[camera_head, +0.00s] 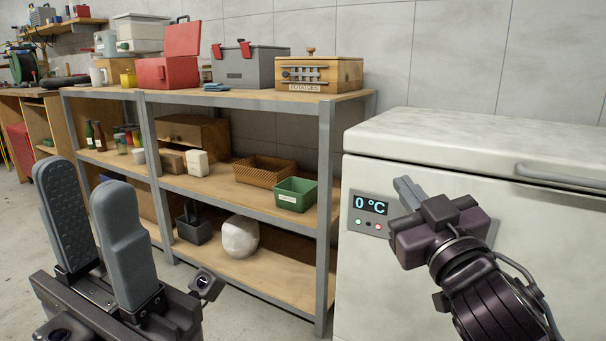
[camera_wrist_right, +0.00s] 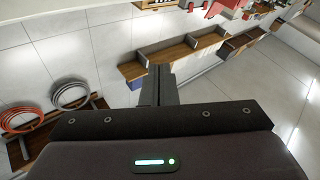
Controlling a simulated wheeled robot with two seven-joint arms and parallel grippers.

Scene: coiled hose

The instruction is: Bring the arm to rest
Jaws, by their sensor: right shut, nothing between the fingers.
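My left gripper (camera_head: 88,190) stands upright at the lower left of the head view, its two grey fingers apart with nothing between them. My right gripper (camera_head: 407,192) is in front of the white chest freezer (camera_head: 440,270), near its display, which reads 0 °C. Its fingers are shut and empty, and they also show in the wrist view (camera_wrist_right: 160,85). I cannot tell whether it touches the freezer. In the wrist view an orange coiled hose (camera_wrist_right: 22,121) and a grey coiled hose (camera_wrist_right: 71,95) are at the left.
A metal shelf unit (camera_head: 325,150) stands left of the freezer. It holds a red box (camera_head: 168,73), a grey case (camera_head: 250,68), a wooden potato box (camera_head: 335,77) and a green bin (camera_head: 296,194). A wooden workbench (camera_head: 40,125) is at the far left. Some floor is clear.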

